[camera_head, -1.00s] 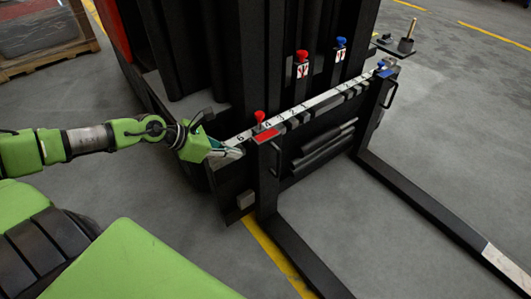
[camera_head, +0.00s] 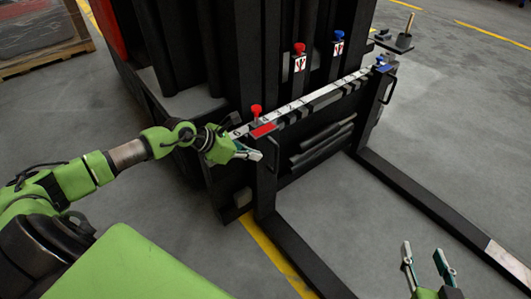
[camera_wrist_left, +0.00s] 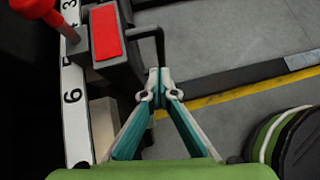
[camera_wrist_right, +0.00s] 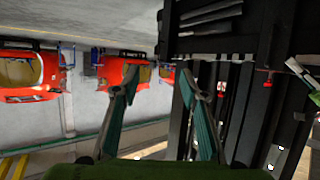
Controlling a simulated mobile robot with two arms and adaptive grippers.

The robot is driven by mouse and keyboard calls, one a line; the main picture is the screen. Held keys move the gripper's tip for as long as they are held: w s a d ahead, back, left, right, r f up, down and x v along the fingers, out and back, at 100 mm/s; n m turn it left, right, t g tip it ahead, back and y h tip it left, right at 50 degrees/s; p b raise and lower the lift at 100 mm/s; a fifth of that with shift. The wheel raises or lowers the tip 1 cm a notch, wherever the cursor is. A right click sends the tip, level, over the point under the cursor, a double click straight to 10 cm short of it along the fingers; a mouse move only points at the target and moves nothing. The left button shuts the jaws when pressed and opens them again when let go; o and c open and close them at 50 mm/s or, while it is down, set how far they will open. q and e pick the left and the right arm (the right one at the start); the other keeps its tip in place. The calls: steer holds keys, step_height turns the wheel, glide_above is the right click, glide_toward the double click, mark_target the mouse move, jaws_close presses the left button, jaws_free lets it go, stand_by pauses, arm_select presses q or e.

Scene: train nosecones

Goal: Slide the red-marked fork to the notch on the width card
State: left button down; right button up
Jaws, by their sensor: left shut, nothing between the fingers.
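The red-marked fork (camera_head: 288,250) hangs on the carriage rail at its left part, with a red plate (camera_head: 263,129) and a red knob (camera_head: 256,110) on top. Its side handle (camera_head: 272,168) also shows in the left wrist view (camera_wrist_left: 158,32). My left gripper (camera_head: 257,155) is shut and empty, its tips (camera_wrist_left: 158,88) close beside the fork's handle; touching is unclear. The numbered white scale (camera_head: 290,107) runs along the rail. My right gripper (camera_head: 422,250) is open and empty over the floor at lower right. I cannot make out the width card or its notch.
The blue-marked fork (camera_head: 430,205) stands at the rail's right end. Red (camera_head: 299,48) and blue (camera_head: 338,36) knobs with fork labels stand on the mast behind. A small stand with a post (camera_head: 404,38) is at the back right. Floor between the forks is clear.

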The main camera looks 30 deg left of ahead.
mark_target(268, 149)
arm_select(q)
steer(key=shift+w+d+f, duration=0.1)
steer(key=shift+w+d, duration=0.5)
steer(key=shift+w, duration=0.3)
steer(key=shift+w+d, duration=0.6)
steer(key=shift+w, duration=0.25)
arm_select(e)
steer(key=shift+w+a+r+t+y, duration=0.15)
steer(key=shift+w+r+t, duration=0.2)
steer(key=shift+r, duration=0.35)
steer(key=shift+w+a+r+t+y, duration=0.1)
steer(key=shift+w+a+r+t, duration=0.1)
steer(key=shift+r+t, duration=0.35)
steer(key=shift+w+a+r+t+y, duration=0.2)
steer(key=shift+w+r, duration=0.1)
steer(key=shift+r, duration=0.5)
steer(key=shift+d, duration=0.1)
arm_select(q)
steer(key=shift+w+d, duration=0.25)
steer(key=shift+w, duration=0.3)
arm_select(e)
steer(key=shift+s+d+f+g+h, duration=0.1)
steer(key=shift+s+f+g+h, duration=0.15)
steer(key=shift+f, duration=0.2)
steer(key=shift+s+d+f+g+h, duration=0.1)
steer(key=shift+f+g, duration=0.15)
steer(key=shift+f, duration=0.2)
steer(key=shift+a, duration=0.1)
